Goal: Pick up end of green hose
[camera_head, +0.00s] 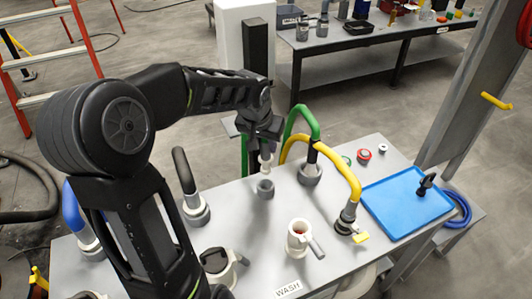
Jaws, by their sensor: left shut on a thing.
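The green hose (303,112) arches above the far edge of the grey table. One leg goes down to a grey coupling (310,174) on the tabletop. Another green length (244,158) shows left of my left gripper, behind the table edge. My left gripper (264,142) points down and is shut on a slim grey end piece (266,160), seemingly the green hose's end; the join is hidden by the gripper. The piece hangs just above a round grey socket (265,188), and I cannot tell if they touch. My right gripper is not in view.
A yellow hose (334,158) arches just right of the green one. A black hose (182,170) and a blue hose (72,218) stand left. A white cup (299,237) and a blue tray (392,206) are on the table. A bench (347,42) stands behind.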

